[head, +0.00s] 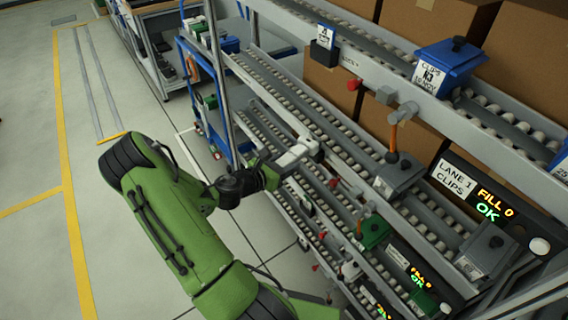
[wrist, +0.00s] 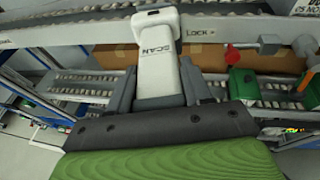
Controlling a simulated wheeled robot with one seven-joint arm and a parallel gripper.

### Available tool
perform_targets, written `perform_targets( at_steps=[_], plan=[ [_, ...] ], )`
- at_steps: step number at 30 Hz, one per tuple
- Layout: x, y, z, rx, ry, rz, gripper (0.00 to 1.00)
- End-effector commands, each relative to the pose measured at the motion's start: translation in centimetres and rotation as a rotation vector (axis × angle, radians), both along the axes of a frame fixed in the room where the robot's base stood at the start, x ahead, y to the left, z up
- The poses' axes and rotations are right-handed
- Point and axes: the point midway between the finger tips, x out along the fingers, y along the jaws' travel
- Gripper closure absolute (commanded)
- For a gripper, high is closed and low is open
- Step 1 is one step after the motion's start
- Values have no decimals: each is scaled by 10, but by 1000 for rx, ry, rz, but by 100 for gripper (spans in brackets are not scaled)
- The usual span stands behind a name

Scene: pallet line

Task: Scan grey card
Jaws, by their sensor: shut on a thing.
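My gripper (head: 276,169) is shut on a white hand scanner (head: 299,152), held beside the roller racks. In the wrist view the scanner (wrist: 156,62), marked SCAN, stands between the two dark fingers of my gripper (wrist: 157,92), its head pointing away from me. A small pale card (head: 325,37) with a dark letter stands in a dark holder on the upper rail in the head view. I cannot tell whether it is the grey card. No other card is clearly grey.
A blue lidded bin (head: 450,66) labelled CLIPS sits on the upper lane. A display (head: 490,200) reads FILL 0 OK. A grey bin (head: 398,174) and a green bin (head: 374,232) sit lower. A metal post (head: 219,80) rises near my arm. Open floor (head: 120,90) lies left.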

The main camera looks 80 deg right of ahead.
Motion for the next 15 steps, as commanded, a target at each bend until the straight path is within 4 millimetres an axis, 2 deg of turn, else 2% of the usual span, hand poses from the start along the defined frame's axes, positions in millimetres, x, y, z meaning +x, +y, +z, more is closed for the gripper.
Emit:
perform_targets(
  at_steps=[15],
  plan=[
    [-3, -7, 1, -2, 1, 0, 100]
  ],
)
